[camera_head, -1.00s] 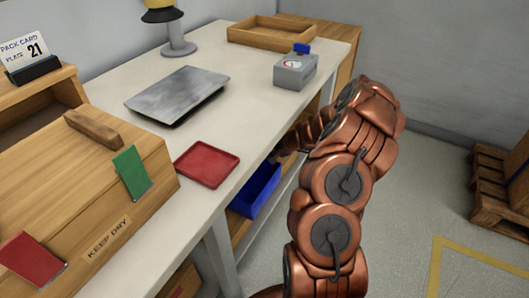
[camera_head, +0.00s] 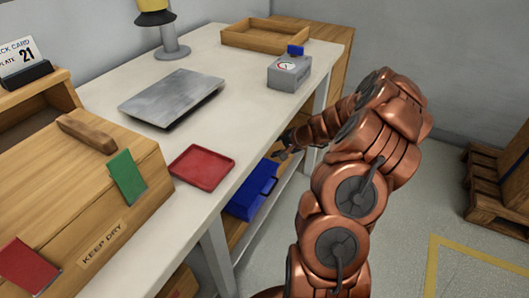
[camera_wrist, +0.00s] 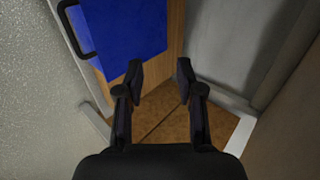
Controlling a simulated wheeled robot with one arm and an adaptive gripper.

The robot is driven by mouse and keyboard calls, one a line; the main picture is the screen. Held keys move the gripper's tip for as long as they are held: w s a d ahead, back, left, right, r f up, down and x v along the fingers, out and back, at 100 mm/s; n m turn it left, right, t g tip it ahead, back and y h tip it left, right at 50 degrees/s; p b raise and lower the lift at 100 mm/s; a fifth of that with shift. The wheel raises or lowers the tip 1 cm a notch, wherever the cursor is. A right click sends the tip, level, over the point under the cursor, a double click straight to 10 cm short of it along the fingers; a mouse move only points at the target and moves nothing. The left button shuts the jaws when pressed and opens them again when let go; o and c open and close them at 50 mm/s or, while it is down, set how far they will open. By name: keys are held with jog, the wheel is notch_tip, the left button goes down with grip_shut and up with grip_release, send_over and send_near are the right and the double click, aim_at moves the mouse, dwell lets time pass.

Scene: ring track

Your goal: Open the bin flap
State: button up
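The blue bin flap (camera_head: 250,191) is below the table's front edge in the head view, with a dark handle (camera_head: 268,187) on its right side. In the wrist view the blue flap (camera_wrist: 125,32) fills the upper left, and its black handle (camera_wrist: 72,30) is at its left edge. My gripper (camera_wrist: 160,70) is open and empty, beside the flap, with one finger near its lower corner; I cannot tell whether they touch. In the head view my gripper (camera_head: 282,154) is just above the flap, partly hidden by my arm. The bin's inside is mostly hidden.
The white table (camera_head: 200,215) holds a red tray (camera_head: 202,167), a metal plate (camera_head: 172,97), a grey gauge box (camera_head: 289,73) and a wooden tray (camera_head: 266,36). A wooden box (camera_head: 100,210) stands at left. A pallet (camera_head: 485,190) is at right; the floor between is clear.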

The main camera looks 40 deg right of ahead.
jog(key=v, duration=0.4)
jog(key=shift+s+r, duration=0.25)
jog(key=shift+s, duration=0.1)
dwell(0.3)
